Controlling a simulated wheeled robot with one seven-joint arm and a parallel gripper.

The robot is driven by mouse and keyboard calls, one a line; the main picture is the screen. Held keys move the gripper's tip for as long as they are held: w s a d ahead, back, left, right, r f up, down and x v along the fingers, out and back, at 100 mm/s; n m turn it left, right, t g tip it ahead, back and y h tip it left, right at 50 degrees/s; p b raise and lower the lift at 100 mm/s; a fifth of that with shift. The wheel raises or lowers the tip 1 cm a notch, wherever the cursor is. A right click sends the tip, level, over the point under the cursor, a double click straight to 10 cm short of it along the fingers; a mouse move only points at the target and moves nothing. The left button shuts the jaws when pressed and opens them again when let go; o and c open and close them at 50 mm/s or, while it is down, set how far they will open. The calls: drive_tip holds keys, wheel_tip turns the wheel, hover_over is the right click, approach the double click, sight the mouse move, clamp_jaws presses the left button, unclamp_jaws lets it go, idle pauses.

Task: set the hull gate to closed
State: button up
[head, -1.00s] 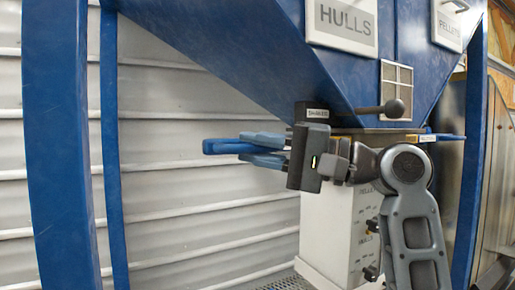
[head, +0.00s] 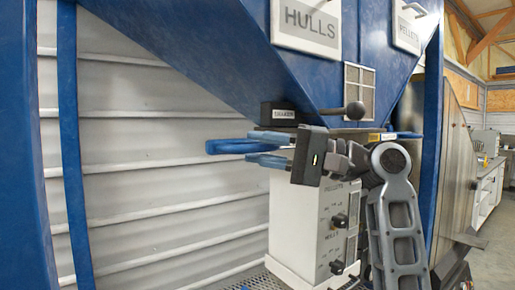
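The blue hull gate handle (head: 228,147) sticks out to the left under the blue hopper's HULLS side (head: 215,50). My gripper (head: 267,150) comes from the right, with one light blue finger above the handle and one below it. The fingers appear shut on the handle. The dark gripper body hides the handle's right part and the gate plate behind it.
A black box labelled SHAKER (head: 279,113) and a ball-ended lever (head: 354,110) sit just above my gripper. A white control box (head: 297,225) with knobs stands below. Another blue handle (head: 410,135) is at the right. A blue post (head: 75,180) stands left.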

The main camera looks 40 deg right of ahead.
drive_tip(key=shift+o, duration=0.8)
drive_tip(key=shift+a, duration=0.15)
drive_tip(key=b+v, duration=0.1)
drive_tip(key=v, duration=0.6)
drive_tip(key=shift+s+d+b, duration=0.25)
drive_tip(key=shift+d+b, duration=0.05)
drive_tip(key=shift+b, duration=0.05)
